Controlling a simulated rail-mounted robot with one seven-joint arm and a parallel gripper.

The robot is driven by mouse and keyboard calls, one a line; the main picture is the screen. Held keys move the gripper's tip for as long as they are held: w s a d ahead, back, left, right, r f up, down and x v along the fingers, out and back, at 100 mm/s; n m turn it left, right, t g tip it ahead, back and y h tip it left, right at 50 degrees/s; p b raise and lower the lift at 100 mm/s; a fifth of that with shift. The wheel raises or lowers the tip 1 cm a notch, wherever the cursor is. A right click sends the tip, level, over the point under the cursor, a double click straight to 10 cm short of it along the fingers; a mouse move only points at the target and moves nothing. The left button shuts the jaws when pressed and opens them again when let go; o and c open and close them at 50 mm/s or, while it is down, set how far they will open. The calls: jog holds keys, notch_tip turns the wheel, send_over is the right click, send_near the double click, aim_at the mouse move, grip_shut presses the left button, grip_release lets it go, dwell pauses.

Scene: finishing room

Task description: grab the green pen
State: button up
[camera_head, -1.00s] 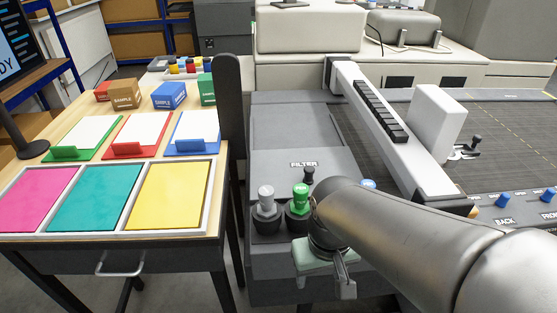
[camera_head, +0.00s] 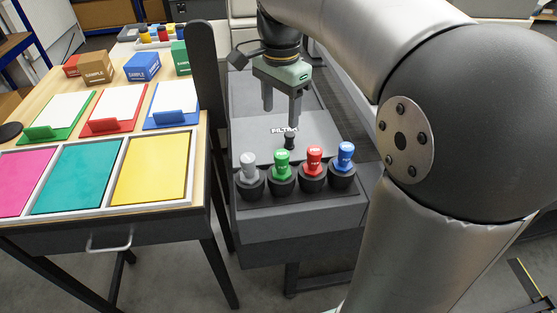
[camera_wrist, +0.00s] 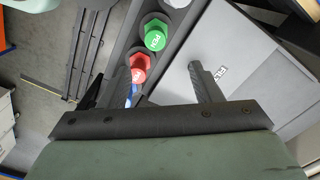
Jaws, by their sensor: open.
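The green pen (camera_head: 282,165) stands upright in a dark round holder, second from the left in a row on the grey machine's front. It also shows in the wrist view (camera_wrist: 155,36), near the top. My gripper (camera_head: 281,117) is open and empty, fingers pointing down, above the machine and behind the pen row in the head view. In the wrist view my gripper (camera_wrist: 158,69) has its two fingers apart, with the green pen beyond the fingertips. The gripper is not touching the pen.
A grey-white pen (camera_head: 249,168) stands left of the green one; a red pen (camera_head: 314,160) and a blue pen (camera_head: 345,156) stand right. A small black knob (camera_head: 289,142) sits behind them. A dark upright post (camera_head: 203,90) and sample table (camera_head: 170,210) are left.

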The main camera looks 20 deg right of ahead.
aim_at(281, 154)
notch_tip(281, 154, down, 9)
jog(key=shift+r+p, duration=0.1)
jog(key=shift+p, duration=0.2)
jog(key=shift+s+f+p, duration=0.2)
jog(key=shift+f+p, duration=0.1)
jog(key=shift+f, duration=1.1)
jog(key=shift+s+f+p, duration=0.2)
jog(key=shift+f+p, duration=0.05)
jog(key=shift+f, duration=1.1)
jog(key=c, duration=1.1)
